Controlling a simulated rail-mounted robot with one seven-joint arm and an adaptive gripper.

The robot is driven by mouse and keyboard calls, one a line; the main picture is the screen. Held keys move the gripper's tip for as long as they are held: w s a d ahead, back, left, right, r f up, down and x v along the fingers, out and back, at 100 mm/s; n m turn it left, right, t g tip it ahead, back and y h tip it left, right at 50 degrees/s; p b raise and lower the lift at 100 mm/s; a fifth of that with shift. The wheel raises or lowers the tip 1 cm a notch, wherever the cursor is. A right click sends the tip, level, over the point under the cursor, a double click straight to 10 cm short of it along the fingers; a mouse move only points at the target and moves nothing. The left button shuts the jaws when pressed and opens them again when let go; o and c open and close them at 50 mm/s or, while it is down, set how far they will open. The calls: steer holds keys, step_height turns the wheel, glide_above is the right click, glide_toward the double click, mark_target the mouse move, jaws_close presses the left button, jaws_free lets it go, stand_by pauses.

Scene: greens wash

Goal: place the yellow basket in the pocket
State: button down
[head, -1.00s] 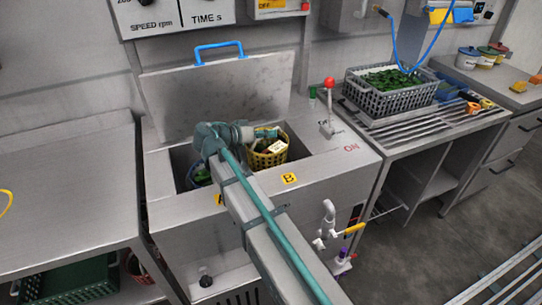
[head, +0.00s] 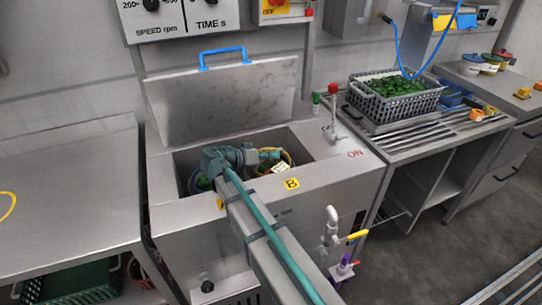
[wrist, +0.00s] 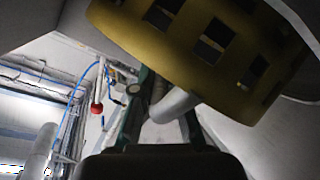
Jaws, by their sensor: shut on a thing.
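The yellow basket (head: 289,158) is down in the right part of the washer opening, beside the label B (head: 292,184). Only part of its rim and wall shows, with a pale tag and some greens. My gripper (head: 271,154) reaches in from the left and is shut on the basket. In the wrist view, the basket's slotted wall (wrist: 185,45) fills the top, with a grey rod-like part between my fingers (wrist: 160,100). The pocket (head: 307,151) is mostly hidden; I cannot tell whether the basket touches its bottom.
Another basket with greens (head: 203,181) is in the left part of the opening. The raised lid (head: 225,105) stands behind. A red-knobbed lever (head: 334,90) is at the right. A grey crate of greens (head: 395,98) stands on the rack further right.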

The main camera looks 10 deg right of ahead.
mark_target(254, 173)
steer(key=c, duration=1.2)
jaws_free()
steer(key=shift+r, duration=0.1)
steer(key=shift+v, duration=3.75)
